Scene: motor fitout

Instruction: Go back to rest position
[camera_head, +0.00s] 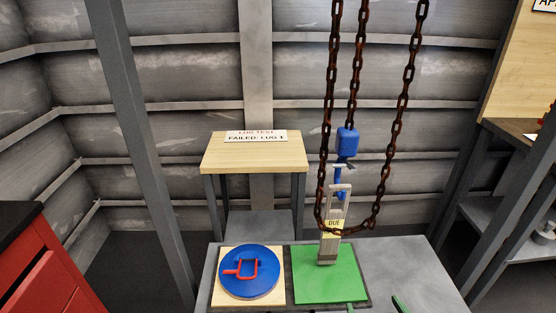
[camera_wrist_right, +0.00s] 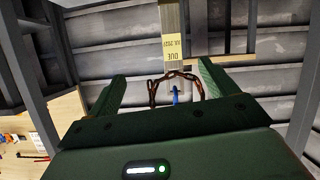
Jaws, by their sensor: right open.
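The fingertips of my right gripper (camera_head: 375,306) show at the bottom edge of the head view, in front of the green pad. In the right wrist view my right gripper (camera_wrist_right: 163,85) has its two green fingers wide apart, with nothing held between them. Beyond them appear a rusty chain (camera_wrist_right: 180,75) and a grey bar (camera_wrist_right: 172,20) with a yellow "DUE" tag. In the head view this tagged bar (camera_head: 327,249) is upright over the green pad (camera_head: 325,285), below a blue hook (camera_head: 338,180). My left gripper is in neither view.
Rusty chains (camera_head: 409,75) hang around a blue block (camera_head: 347,142). A wooden stand (camera_head: 225,158) carries a "FAILED: LUG 1" sign. A red cabinet (camera_head: 45,270) stands left.

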